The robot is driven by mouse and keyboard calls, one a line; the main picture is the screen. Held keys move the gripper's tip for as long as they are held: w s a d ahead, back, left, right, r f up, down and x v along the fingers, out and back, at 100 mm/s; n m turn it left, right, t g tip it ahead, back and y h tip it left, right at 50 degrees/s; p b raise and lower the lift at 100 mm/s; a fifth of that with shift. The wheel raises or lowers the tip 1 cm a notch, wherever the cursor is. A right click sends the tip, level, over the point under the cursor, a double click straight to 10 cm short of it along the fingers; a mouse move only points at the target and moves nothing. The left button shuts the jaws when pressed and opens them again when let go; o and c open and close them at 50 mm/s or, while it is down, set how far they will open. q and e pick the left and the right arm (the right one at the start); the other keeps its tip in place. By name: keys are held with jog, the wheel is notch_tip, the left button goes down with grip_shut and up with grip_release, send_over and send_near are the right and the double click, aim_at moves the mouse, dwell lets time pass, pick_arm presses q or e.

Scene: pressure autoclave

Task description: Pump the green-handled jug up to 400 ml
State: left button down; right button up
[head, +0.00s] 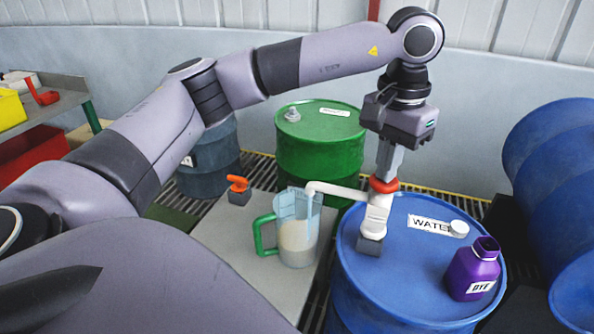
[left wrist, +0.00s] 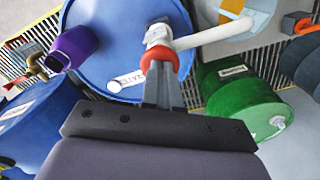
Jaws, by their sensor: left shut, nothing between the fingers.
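The clear jug (head: 297,238) with a green handle (head: 262,236) stands upright on a grey board, with pale liquid in its lower part. Its scale marks are too small to read. A white hand pump (head: 376,215) with a red-orange top (head: 383,185) stands on the blue WATER drum (head: 400,275). Its white spout (head: 335,190) reaches left to the jug's mouth. My left gripper (head: 386,172) points down, shut, with its fingertips at the pump's red top. The left wrist view shows the fingertips (left wrist: 163,82) against that red top (left wrist: 160,57). My right gripper is in neither view.
A purple DYE bottle (head: 472,270) and a white cap (head: 459,229) sit on the blue drum's top. A green drum (head: 320,145) stands behind the jug. A small orange-handled item (head: 239,190) is on the board. Blue drums (head: 560,150) lie at the right.

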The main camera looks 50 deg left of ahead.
pick_arm(q)
jog(key=shift+f, duration=0.3)
jog(key=shift+r, duration=0.15)
jog(key=shift+r+p, duration=1.85)
jog(key=shift+r, duration=0.4)
jog(key=shift+f, duration=0.15)
